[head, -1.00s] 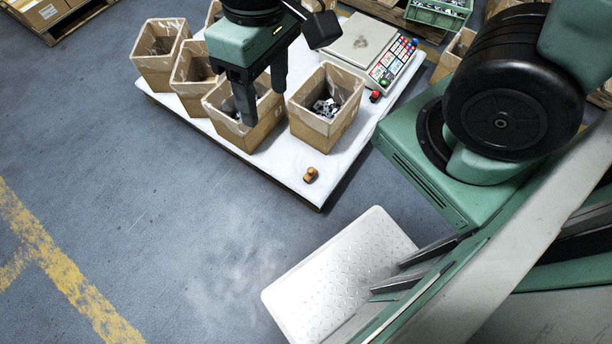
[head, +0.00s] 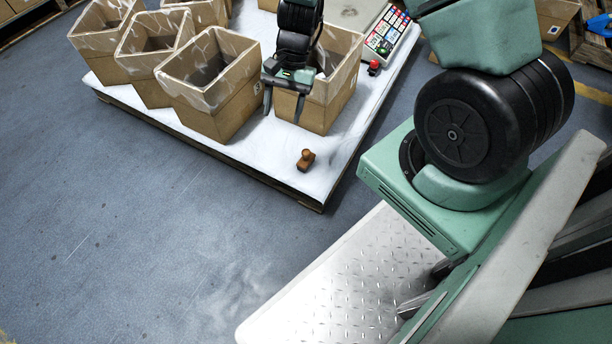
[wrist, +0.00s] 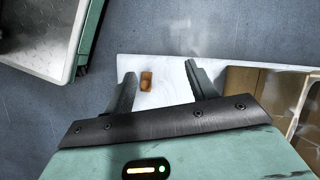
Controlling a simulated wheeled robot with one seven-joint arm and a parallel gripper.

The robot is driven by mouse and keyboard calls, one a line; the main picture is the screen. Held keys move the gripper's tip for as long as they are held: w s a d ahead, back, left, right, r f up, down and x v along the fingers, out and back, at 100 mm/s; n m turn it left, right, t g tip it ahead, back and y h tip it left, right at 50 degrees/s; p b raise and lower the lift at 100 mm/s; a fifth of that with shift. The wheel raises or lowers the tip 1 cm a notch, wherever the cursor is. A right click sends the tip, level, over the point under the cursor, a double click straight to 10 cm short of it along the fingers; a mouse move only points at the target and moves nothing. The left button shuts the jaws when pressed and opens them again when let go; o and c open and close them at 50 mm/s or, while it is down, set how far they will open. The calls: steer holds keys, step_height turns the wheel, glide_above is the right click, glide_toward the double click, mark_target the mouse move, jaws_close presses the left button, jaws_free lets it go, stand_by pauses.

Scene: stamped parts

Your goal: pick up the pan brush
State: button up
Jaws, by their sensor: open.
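The pan brush (head: 306,160), a small orange-brown block with a rounded knob, rests on the white table top near its front corner. In the wrist view the brush (wrist: 146,79) shows in the gap between my fingers, nearer the left one, and lies well beyond the fingertips. My gripper (head: 284,112) is open and empty, with its fingers pointing down in front of the right-hand cardboard box. In the head view it appears above and a little left of the brush, apart from it. Both fingers (wrist: 160,72) show in the wrist view.
Open cardboard boxes (head: 222,110) with plastic liners stand along the table; the right-hand box (head: 338,85) is just behind my gripper. A scale with a coloured keypad (head: 388,30) and a red button (head: 374,66) are farther back. The white table top (head: 262,165) around the brush is clear.

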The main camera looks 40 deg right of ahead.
mark_target(306, 157)
steer(key=d+f+m+b, duration=0.1)
steer(key=d+f+b, duration=0.1)
steer(key=f, duration=0.3)
steer(key=d+f+m+b, duration=0.1)
steer(key=d+f+b, duration=0.1)
steer(key=f, duration=0.4)
steer(key=s+d+f+m+b, duration=0.1)
steer(key=d+f+m+b, duration=0.1)
steer(key=f, duration=0.4)
steer(key=shift+d+b, duration=0.5)
steer(key=shift+d, duration=0.5)
steer(key=b+x, duration=0.1)
steer(key=x, duration=0.1)
steer(key=b+x, duration=0.4)
steer(key=shift+w+d+f, duration=0.1)
steer(key=shift+d+f, duration=0.1)
steer(key=shift+d, duration=0.05)
steer(key=shift+a+f+b, duration=0.25)
steer(key=shift+f+b, duration=0.1)
steer(key=shift+b, duration=0.1)
steer(key=shift+r, duration=0.1)
steer(key=c, duration=1.1)
